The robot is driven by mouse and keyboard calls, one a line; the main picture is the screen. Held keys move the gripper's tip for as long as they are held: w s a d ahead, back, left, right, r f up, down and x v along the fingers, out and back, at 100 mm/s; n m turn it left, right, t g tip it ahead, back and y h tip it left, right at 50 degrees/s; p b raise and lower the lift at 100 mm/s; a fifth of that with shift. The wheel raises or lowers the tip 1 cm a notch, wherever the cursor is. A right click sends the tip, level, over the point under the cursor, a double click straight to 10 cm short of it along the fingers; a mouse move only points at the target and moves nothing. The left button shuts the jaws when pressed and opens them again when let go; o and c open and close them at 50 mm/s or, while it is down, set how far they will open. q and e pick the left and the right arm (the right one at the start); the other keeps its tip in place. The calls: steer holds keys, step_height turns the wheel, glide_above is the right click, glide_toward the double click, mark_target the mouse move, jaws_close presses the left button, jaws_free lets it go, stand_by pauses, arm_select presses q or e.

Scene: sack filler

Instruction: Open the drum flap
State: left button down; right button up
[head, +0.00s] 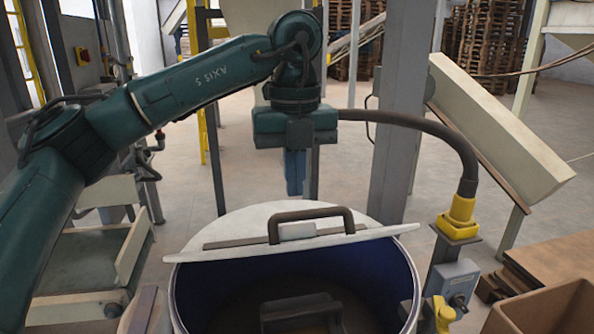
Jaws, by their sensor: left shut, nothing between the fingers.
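A round drum (412,290) with a pale rim and dark blue inside stands at the bottom centre. A white drum flap (235,228) with a dark bar handle (310,212) covers its back part. The flap's front edge sits above the rim and looks tilted, and the front of the drum is uncovered. A dark handle-shaped thing (300,312) shows inside the drum; what it belongs to is unclear. My left gripper (295,190) is shut and empty, pointing down above and behind the flap's handle, apart from it. My right gripper is not in view.
A grey post (398,130) stands behind the drum. A dark curved hose runs to a yellow fitting (460,210) above a grey switch box (455,280) at the drum's right. Cardboard boxes (545,310) fill the lower right. A pale chute (490,130) slopes behind.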

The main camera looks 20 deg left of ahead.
mark_target(294, 214)
arm_select(q)
step_height(294, 214, down, 6)
steer(key=shift+r, duration=0.25)
steer(key=shift+f+p, duration=0.3)
steer(key=shift+f, duration=0.25)
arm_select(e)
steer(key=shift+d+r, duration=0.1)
arm_select(q)
steer(key=shift+r, duration=0.15)
